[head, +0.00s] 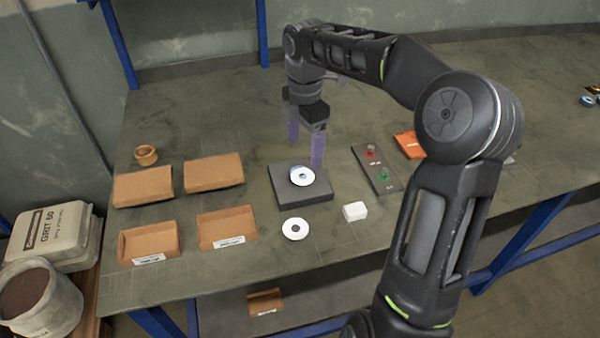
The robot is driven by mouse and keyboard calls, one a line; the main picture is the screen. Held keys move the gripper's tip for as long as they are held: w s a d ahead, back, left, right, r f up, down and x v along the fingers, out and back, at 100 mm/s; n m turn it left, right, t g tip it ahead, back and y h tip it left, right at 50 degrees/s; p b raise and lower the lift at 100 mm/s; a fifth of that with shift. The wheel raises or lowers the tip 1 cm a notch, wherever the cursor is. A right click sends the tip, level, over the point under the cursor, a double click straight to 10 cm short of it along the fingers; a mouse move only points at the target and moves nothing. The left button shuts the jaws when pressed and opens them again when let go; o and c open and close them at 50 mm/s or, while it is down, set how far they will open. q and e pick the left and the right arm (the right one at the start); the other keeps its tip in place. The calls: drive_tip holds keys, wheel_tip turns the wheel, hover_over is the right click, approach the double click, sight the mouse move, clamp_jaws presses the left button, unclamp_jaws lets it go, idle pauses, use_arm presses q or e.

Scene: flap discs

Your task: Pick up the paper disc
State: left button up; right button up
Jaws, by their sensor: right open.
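Two white discs show. One disc (295,229), flat and white with a dark centre, lies on the bench in front of a dark block (318,194). The other disc (302,175), white with a bluish-grey part, lies on top of that block. I cannot tell for certain which is the paper disc; the one on the bench looks plainer. My right gripper (305,154) is open, fingers pointing down, above and behind the block. It appears empty and apart from both discs. My left gripper is not in view.
A small white block (355,211) lies right of the bench disc. Open cardboard boxes (227,227) stand at left, with a brown ring (146,155) behind. A panel with red and green buttons (377,168) lies right of the dark block. The bench's front edge is close to the bench disc.

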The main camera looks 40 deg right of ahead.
sight(303, 176)
drive_tip(key=shift+w+f, duration=0.1)
drive_tip(key=shift+f, duration=1.25)
drive_tip(key=shift+f, duration=0.1)
drive_tip(key=shift+a+f+p, duration=0.1)
drive_tip(key=shift+f+p, duration=0.65)
drive_tip(key=shift+f, duration=1.75)
drive_tip(key=c, duration=1.4)
wheel_tip(303, 176, up, 10)
drive_tip(key=shift+r+b, duration=0.1)
drive_tip(key=shift+b, duration=0.5)
